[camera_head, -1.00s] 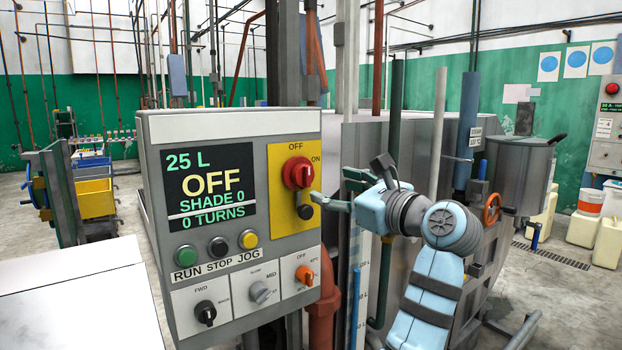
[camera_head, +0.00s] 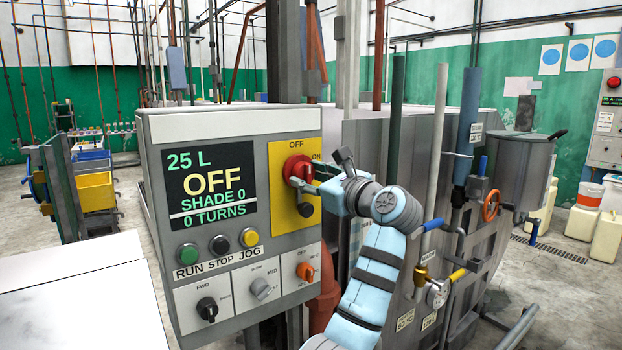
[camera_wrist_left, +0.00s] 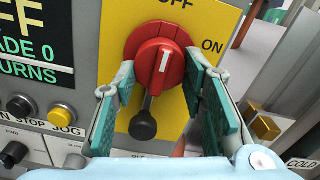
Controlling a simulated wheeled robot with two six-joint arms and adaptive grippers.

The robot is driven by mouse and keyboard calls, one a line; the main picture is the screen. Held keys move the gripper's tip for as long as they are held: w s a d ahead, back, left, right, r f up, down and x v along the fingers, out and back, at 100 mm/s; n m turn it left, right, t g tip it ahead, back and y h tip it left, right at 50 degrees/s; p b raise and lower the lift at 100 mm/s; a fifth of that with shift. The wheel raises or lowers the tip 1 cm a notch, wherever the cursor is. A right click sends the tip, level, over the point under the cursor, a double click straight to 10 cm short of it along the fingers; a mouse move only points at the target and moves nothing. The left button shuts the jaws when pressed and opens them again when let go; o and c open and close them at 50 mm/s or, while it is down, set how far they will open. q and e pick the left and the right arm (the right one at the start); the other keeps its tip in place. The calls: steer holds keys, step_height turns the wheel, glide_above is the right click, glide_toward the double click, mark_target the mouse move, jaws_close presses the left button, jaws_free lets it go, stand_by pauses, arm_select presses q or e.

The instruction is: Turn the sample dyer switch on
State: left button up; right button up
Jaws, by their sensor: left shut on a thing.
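The sample dyer switch is a red rotary knob (camera_head: 296,167) on a yellow plate (camera_head: 283,215) marked OFF at the top and ON at the right. In the left wrist view the knob (camera_wrist_left: 157,50) has its white mark pointing up, towards OFF. My left gripper (camera_head: 305,178) is at the knob; in the left wrist view its two fingers (camera_wrist_left: 162,78) are shut on the knob's left and right sides. A lever with a black ball end (camera_wrist_left: 143,125) hangs below the knob, between the fingers. The display (camera_head: 207,188) reads OFF. My right gripper is not in view.
The grey control box (camera_head: 235,125) also carries a green button (camera_head: 187,253), a black button (camera_head: 219,245), a yellow button (camera_head: 249,238) and several small selector knobs below. Pipes and a metal vessel (camera_head: 520,165) stand right of my arm.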

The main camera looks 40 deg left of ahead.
arm_select(q)
steer(key=shift+r, duration=0.1)
steer(key=m+p, duration=0.4)
steer(key=m, duration=0.1)
steer(key=shift+s+r+m, duration=0.1)
steer(key=shift+r+m, duration=0.05)
steer(key=shift+m, duration=0.15)
steer(key=m+p, duration=0.6)
steer(key=shift+s, duration=0.1)
steer(key=m+p, duration=0.1)
steer(key=m, duration=0.2)
steer(key=shift+m, duration=1.6)
steer(key=o, duration=1.2)
